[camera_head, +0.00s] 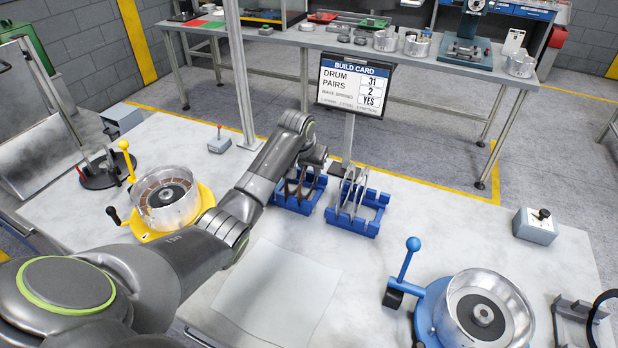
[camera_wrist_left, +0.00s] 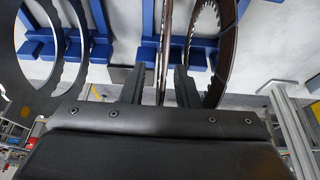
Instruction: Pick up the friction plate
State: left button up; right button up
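Two blue racks stand at the middle of the table. The left rack (camera_head: 293,207) holds brownish friction plates (camera_head: 296,187) on edge; the right rack (camera_head: 352,222) holds grey steel plates (camera_head: 350,195). My left gripper (camera_head: 313,160) is above the left rack, pointing down and partly hidden by its own arm. In the left wrist view, its two fingers (camera_wrist_left: 161,85) are apart, on either side of a thin plate (camera_wrist_left: 163,45) seen edge-on, with gaps showing. A toothed brown friction plate (camera_wrist_left: 222,50) is right of the fingers, and grey plates (camera_wrist_left: 35,75) are at left. My right gripper is not in view.
The build card (camera_head: 353,88) stands on a post just behind the racks. A drum in a yellow fixture (camera_head: 205,200) is at left, and a drum in a blue fixture (camera_head: 430,312) is at front right. A pale sheet (camera_head: 277,293) lies flat in front of the racks.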

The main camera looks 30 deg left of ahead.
pick_arm(q)
grip_shut()
